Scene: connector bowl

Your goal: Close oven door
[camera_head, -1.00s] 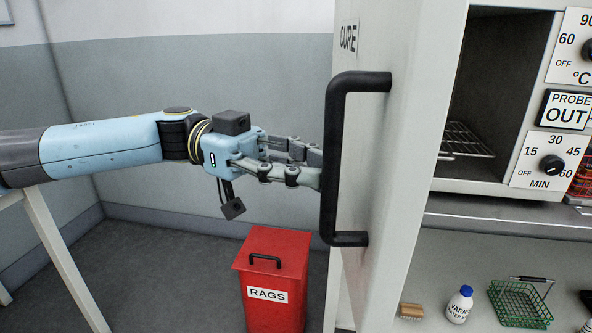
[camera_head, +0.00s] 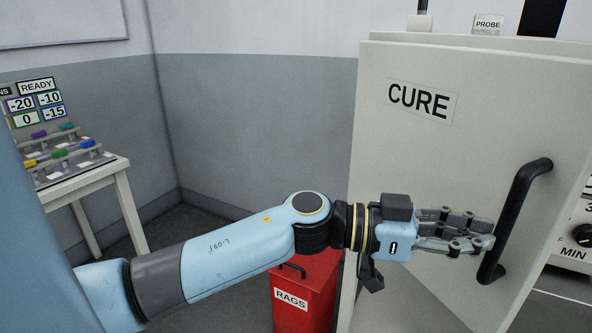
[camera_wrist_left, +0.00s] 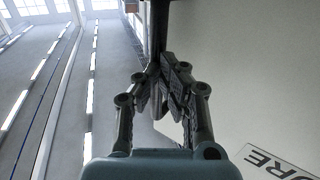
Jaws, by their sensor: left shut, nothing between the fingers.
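The oven door (camera_head: 420,160), pale and marked CURE, stands at an angle in front of the oven and hides its opening. It seems partly open, but how wide the gap is cannot be seen. Its black bar handle (camera_head: 507,222) is near the door's right edge. My left gripper (camera_head: 490,236) is shut and empty against or close to the door's outer face, its fingertips beside the handle. In the left wrist view, the shut fingers (camera_wrist_left: 168,78) point toward the dark handle (camera_wrist_left: 157,25), with the door (camera_wrist_left: 250,70) on the right. My right gripper is out of view.
A red RAGS bin (camera_head: 304,298) stands on the floor below my left forearm. A white table (camera_head: 92,190) with a READY board (camera_head: 38,98) is at the left. The oven's MIN dial panel (camera_head: 578,235) shows past the door's right edge. Floor between is clear.

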